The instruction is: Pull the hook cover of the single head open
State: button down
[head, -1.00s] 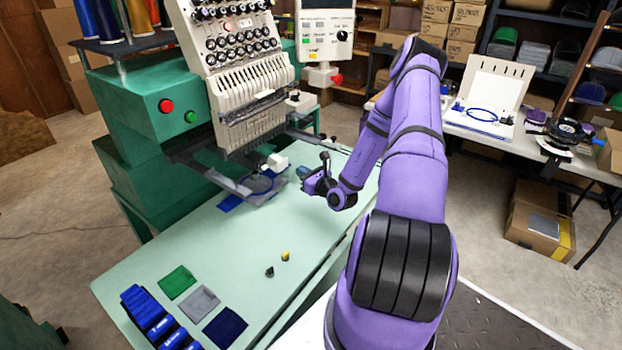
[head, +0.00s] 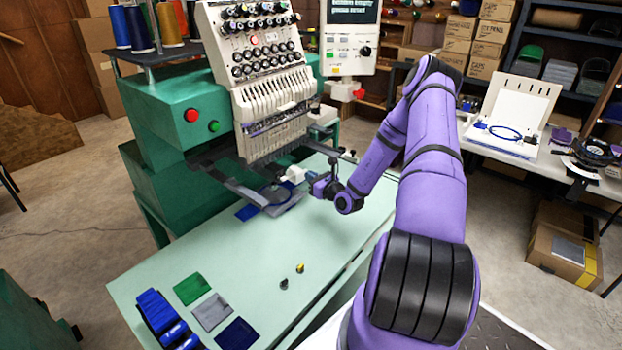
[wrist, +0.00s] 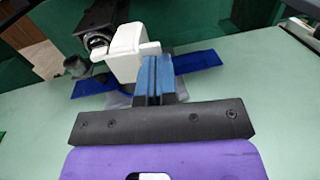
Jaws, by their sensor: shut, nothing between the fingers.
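The green and cream single-head embroidery machine (head: 258,80) stands at the far side of the pale green table. A small white block, apparently the hook cover (head: 295,174), sits below the needle head at the end of the dark lower arm. In the wrist view the white cover (wrist: 128,52) is just left of my fingertips, its right end close to them. My gripper (head: 312,183) is right beside the cover in the head view. Its blue fingers (wrist: 153,68) are shut together with nothing between them. I cannot tell whether they touch the cover, which looks closed.
Two small spools (head: 299,268), fabric squares (head: 212,311) and a blue rack (head: 160,318) sit near the table's front.

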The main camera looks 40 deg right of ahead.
jog(key=w+d+n+y, duration=0.1)
jog(key=y, duration=0.1)
jog(key=w+d+n+y, duration=0.1)
jog(key=y, duration=0.1)
jog(key=shift+d+n, duration=0.15)
jog(key=shift+n, duration=0.15)
jog(key=d+v, duration=0.1)
jog(key=v, duration=1.2)
jog(key=shift+s+d+r, duration=0.2)
jog(key=shift+d+r, duration=0.05)
jog(key=shift+d, duration=0.2)
